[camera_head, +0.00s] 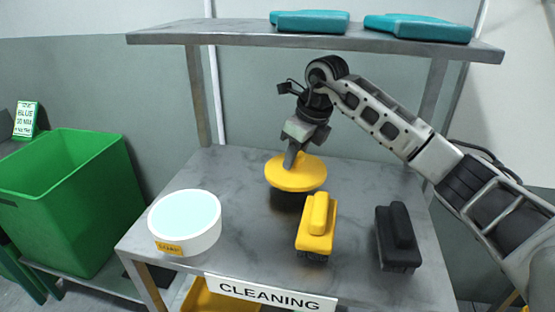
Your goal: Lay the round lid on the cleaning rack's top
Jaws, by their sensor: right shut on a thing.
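My right gripper (294,154) is shut on the round yellow lid (303,178), gripping it from above. The lid is roughly level over the back middle of the grey worktop of the cleaning rack (250,255). A dark patch shows just under the lid, and I cannot tell whether the lid touches the surface. The rack carries a white "CLEANING" sign (270,294) on its front edge. Its raised upper shelf (230,35) spans the back. My left gripper is not in view.
A white round tub with a pale blue top (185,222) stands at the worktop's left. A yellow brush (317,226) and a black brush (397,237) stand at the right. Teal folded items (310,21) lie on the upper shelf. A green bin (65,200) is at left.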

